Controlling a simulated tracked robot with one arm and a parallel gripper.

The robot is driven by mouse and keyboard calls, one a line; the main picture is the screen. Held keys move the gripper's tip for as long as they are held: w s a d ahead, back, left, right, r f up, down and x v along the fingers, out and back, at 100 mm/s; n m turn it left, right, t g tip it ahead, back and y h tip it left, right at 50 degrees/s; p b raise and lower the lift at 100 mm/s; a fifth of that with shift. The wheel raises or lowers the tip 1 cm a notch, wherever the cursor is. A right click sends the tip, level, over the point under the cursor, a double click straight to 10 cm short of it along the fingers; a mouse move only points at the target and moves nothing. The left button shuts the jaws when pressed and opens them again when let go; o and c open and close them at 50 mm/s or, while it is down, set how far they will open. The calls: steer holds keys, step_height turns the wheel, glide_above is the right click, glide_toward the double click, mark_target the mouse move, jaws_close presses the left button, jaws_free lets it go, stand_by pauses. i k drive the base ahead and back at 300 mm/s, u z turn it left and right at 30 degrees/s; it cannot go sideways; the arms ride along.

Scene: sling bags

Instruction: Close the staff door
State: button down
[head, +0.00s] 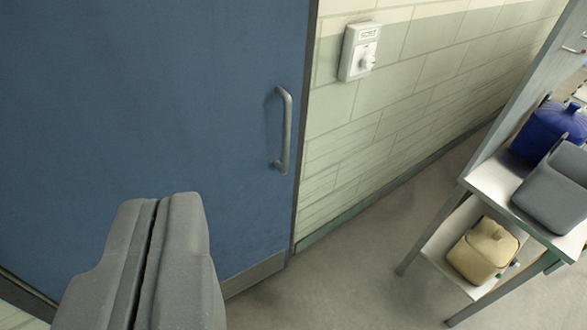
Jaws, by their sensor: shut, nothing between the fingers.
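The staff door (150,110) is a large blue panel with a grey kick strip along its bottom edge. It fills the left half of the view. Its metal pull handle (286,130) is vertical and sits near the door's right edge. My gripper (165,205) is at the lower left, in front of the door. Its two grey fingers are shut together with nothing between them. The handle is up and to the right of the fingertips, apart from them. The gripper hides part of the door's lower area. I cannot tell whether the door stands slightly ajar.
A pale green tiled wall (400,110) runs right of the door, with a white switch box (359,51) on it. The floor (340,285) between is clear.

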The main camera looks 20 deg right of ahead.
mark_target(105, 105)
steer(key=k, duration=0.7)
steer(key=z, duration=0.35)
steer(key=i, duration=1.2)
steer(key=u, duration=0.35)
steer(key=i, duration=0.8)
steer(key=u, duration=0.6)
